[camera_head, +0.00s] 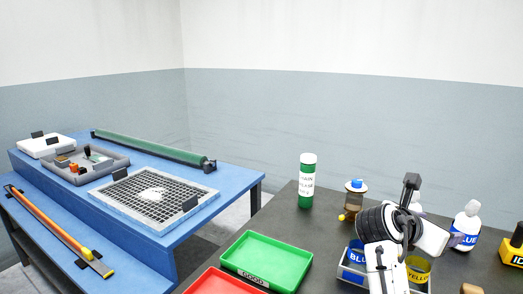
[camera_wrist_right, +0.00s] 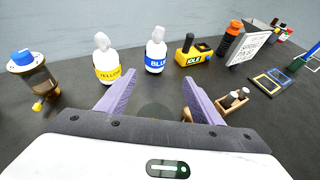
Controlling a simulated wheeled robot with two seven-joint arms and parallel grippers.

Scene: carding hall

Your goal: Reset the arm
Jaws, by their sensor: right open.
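My right arm stands over the dark table (camera_head: 320,240) at the right of the head view, its gripper (camera_head: 455,240) pointing to the right and partly hidden by my own wrist. In the right wrist view the gripper (camera_wrist_right: 160,95) has its two purple fingers spread apart, with nothing between them but bare table top. A white bottle with a yellow label (camera_wrist_right: 106,62) and a white bottle with a blue label (camera_wrist_right: 155,55) stand beyond the fingertips. My left gripper is not in view.
A green tray (camera_head: 268,262) and a red tray (camera_head: 215,285) lie at the table's left.

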